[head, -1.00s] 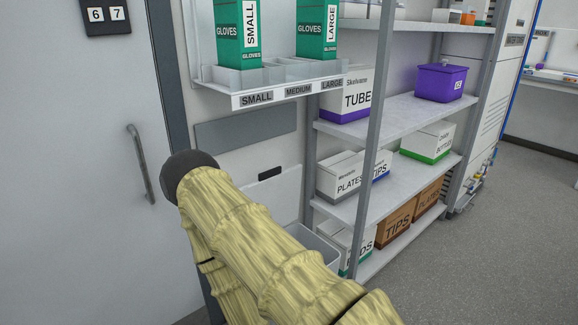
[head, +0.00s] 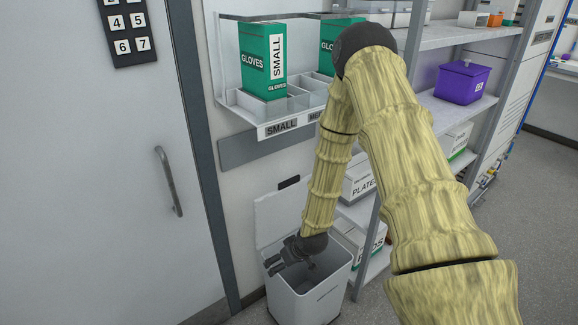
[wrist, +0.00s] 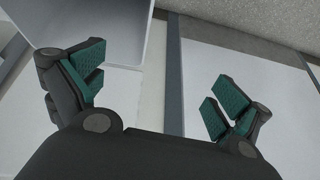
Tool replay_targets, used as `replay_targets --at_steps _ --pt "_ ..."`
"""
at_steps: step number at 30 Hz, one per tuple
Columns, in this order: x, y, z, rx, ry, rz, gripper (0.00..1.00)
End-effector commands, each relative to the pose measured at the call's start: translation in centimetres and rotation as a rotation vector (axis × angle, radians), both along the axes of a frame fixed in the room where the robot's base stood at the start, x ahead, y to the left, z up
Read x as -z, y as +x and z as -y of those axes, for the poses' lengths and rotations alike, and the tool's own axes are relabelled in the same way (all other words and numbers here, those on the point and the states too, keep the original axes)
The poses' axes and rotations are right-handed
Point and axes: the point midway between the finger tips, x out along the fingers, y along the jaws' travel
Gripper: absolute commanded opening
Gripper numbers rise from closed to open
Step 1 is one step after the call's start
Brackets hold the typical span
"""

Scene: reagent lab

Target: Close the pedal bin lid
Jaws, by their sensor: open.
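The pedal bin (head: 312,303) is a pale grey box on the floor in front of the wall, beside the shelving. Its lid (head: 268,221) stands upright at the back, so the bin is open. My gripper (head: 273,262) appears over the left part of the opening in the head view, in front of the lid's lower part. I cannot tell whether it touches the lid or rim. In the wrist view my gripper (wrist: 160,92) is open, its green-padded fingers wide apart with nothing between them. A pale box-like surface, probably the bin, shows at that view's upper left.
A grey door (head: 125,190) with a handle (head: 168,181) is on the left. A glove-box rack (head: 290,128) hangs above the bin. Shelving (head: 500,92) with boxes and a purple tub (head: 462,82) stands right. Clear floor (head: 505,225) lies farther right.

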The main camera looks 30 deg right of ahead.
Motion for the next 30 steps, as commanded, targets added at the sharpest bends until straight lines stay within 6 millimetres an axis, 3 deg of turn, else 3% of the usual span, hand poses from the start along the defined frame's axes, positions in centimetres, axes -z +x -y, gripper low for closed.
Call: replay_targets --at_steps 1,6,9,13,19,30 --pt "-4.0 2.2 1.8 0.003 -0.002 0.043 1.0" --pt "-12.6 7.7 7.6 -0.01 -0.025 0.159 1.0" --pt "-16.8 9.9 10.6 -0.015 -0.042 0.212 1.0" --pt "-20.6 11.7 13.5 -0.02 -0.061 0.259 1.0" --pt "-22.6 12.7 15.5 -0.024 -0.075 0.287 1.0" --pt "-20.7 14.5 15.4 -0.024 -0.077 0.287 1.0"
